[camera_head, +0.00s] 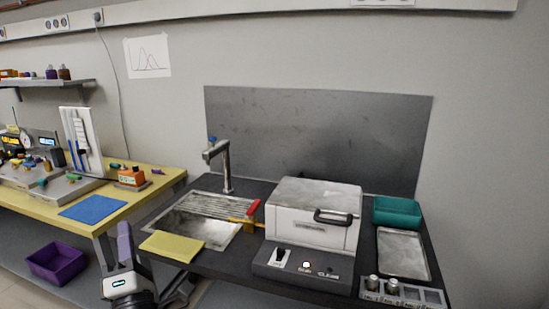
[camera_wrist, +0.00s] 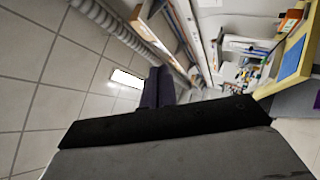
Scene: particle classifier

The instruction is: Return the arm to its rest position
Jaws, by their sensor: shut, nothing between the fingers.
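My arm shows at the lower left of the head view (camera_head: 122,286), low in front of the benches and left of the black bench. My gripper (camera_wrist: 158,82) shows in the wrist view as dark fingers close together, shut and empty.
The black bench holds a white machine (camera_head: 315,212), a sink (camera_head: 200,225) with a tap, a yellow cloth (camera_head: 172,246), a teal tray (camera_head: 397,211) and a vial rack (camera_head: 402,292). A yellow bench (camera_head: 150,187) stands left. A purple bin (camera_head: 57,263) sits below it.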

